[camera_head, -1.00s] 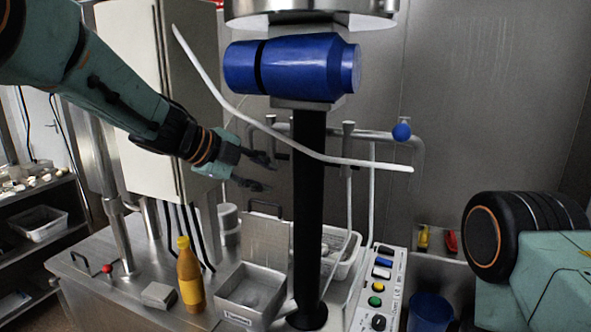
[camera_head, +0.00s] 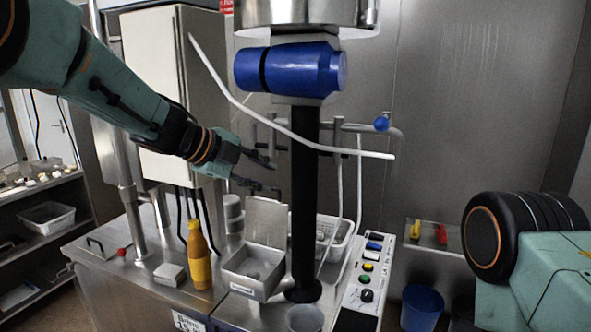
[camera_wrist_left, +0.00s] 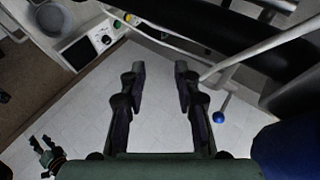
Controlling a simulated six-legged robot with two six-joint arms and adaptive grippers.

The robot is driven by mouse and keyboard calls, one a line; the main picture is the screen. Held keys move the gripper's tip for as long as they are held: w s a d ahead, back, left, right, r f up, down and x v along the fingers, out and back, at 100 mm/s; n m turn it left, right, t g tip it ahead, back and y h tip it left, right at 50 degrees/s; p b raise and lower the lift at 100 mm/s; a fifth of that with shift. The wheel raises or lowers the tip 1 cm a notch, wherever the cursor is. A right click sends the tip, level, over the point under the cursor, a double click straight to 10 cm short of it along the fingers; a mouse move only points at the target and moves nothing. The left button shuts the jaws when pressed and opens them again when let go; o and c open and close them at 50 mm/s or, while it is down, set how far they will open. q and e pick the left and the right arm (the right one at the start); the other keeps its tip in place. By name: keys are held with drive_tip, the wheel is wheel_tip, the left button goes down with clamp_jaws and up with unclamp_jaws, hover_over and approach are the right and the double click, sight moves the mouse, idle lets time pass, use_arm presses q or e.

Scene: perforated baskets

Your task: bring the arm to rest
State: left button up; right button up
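My left gripper (camera_head: 268,174) reaches in from the left in the head view, in the air in front of the machine's black column. Its two fingers are apart with nothing between them. The left wrist view shows the same open fingers (camera_wrist_left: 159,75) over bare pale floor. My right arm (camera_head: 525,235) shows only as a black-and-teal link at the right edge of the head view. My right gripper is outside the head view.
A machine with a blue motor (camera_head: 290,68) and a bent white pipe (camera_head: 300,140) stands close by the left gripper. On the steel counter are an orange bottle (camera_head: 199,262), a metal box (camera_head: 252,272), a perforated white basket (camera_head: 328,240) and a button panel (camera_head: 368,272). A blue bin (camera_head: 420,308) stands right.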

use_arm(q)
drive_tip(key=s+a+f+n+y+b, duration=0.1)
drive_tip(key=s+a+f+n+b, duration=0.4)
drive_tip(key=f, duration=0.8)
drive_tip(key=s+f+n+t+y+b, duration=0.15)
drive_tip(key=s+f+n, duration=0.25)
drive_tip(key=f+n, duration=0.55)
drive_tip(key=s+a+f+n+g+y+b, duration=0.1)
drive_tip(key=s+a+f+n+y+b, duration=0.2)
drive_tip(key=f, duration=1.3)
drive_tip(key=s+a+f+n+g+y+b, duration=0.1)
drive_tip(key=s+f+b, duration=0.4)
drive_tip(key=s+f, duration=0.5)
drive_tip(key=s+a+f+n+g+y+b, duration=0.1)
drive_tip(key=s+a+f+n+g+b, duration=0.3)
drive_tip(key=s+f, duration=0.6)
drive_tip(key=s+a+f+n+g+y+b, duration=0.1)
drive_tip(key=s+a+f+n+g+b, duration=0.1)
drive_tip(key=s+f+b, duration=0.4)
drive_tip(key=s+f, duration=0.4)
drive_tip(key=s, duration=0.5)
drive_tip(key=shift+a+n+g+b, duration=0.25)
drive_tip(key=shift+n+g+b, duration=0.1)
drive_tip(key=shift+b, duration=0.05)
drive_tip(key=shift+s, duration=0.15)
drive_tip(key=shift+f, duration=0.1)
